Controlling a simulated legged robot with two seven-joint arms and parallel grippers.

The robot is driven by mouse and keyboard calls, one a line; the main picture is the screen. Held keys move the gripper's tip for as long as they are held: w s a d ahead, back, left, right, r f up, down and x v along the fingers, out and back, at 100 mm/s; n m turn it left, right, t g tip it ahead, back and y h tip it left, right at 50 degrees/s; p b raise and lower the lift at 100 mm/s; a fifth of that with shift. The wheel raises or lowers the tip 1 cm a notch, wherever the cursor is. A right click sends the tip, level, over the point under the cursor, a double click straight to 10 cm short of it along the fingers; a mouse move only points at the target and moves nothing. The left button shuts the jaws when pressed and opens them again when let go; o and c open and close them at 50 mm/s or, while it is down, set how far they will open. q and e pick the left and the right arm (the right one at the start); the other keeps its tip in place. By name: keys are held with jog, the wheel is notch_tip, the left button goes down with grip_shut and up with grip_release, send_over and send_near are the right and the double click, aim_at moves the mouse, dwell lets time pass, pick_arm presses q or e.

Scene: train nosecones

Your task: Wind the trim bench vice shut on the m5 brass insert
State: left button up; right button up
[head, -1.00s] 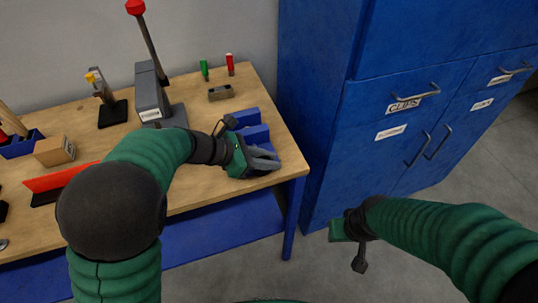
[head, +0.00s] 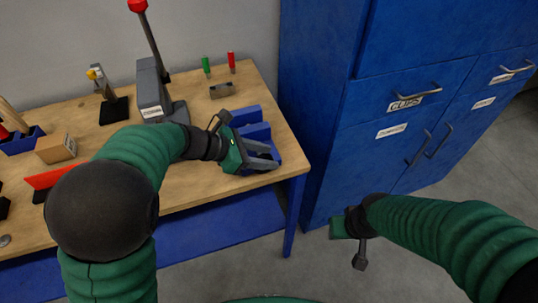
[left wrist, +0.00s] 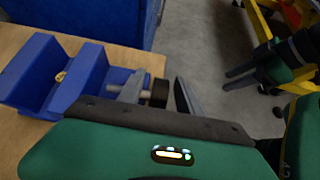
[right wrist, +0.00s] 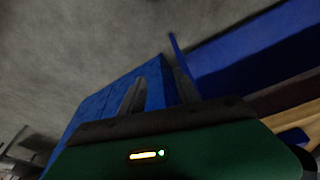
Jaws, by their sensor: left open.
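The blue bench vice (head: 256,131) stands at the right front of the wooden bench. In the left wrist view its blue jaws (left wrist: 88,72) are apart, with the small brass insert (left wrist: 60,76) in the gap between them. The vice screw ends in a dark round knob (left wrist: 159,89). My left gripper (head: 266,157) is open at the front of the vice, its fingers on either side of the knob in the left wrist view. Contact with the knob cannot be told. My right gripper (head: 344,226) hangs off the bench; its fingers are apart and empty in the right wrist view.
A grey press (head: 154,92) with a red-topped lever stands left of the vice. A small metal block (head: 221,90) and green and red pieces are behind it. A cardboard box (head: 57,149) lies left. Blue cabinets (head: 400,150) stand right of the bench.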

pick_arm(q)
jog(key=v, duration=1.5)
jog(key=shift+a+p, duration=0.3)
pick_arm(e)
jog(key=shift+r, duration=0.4)
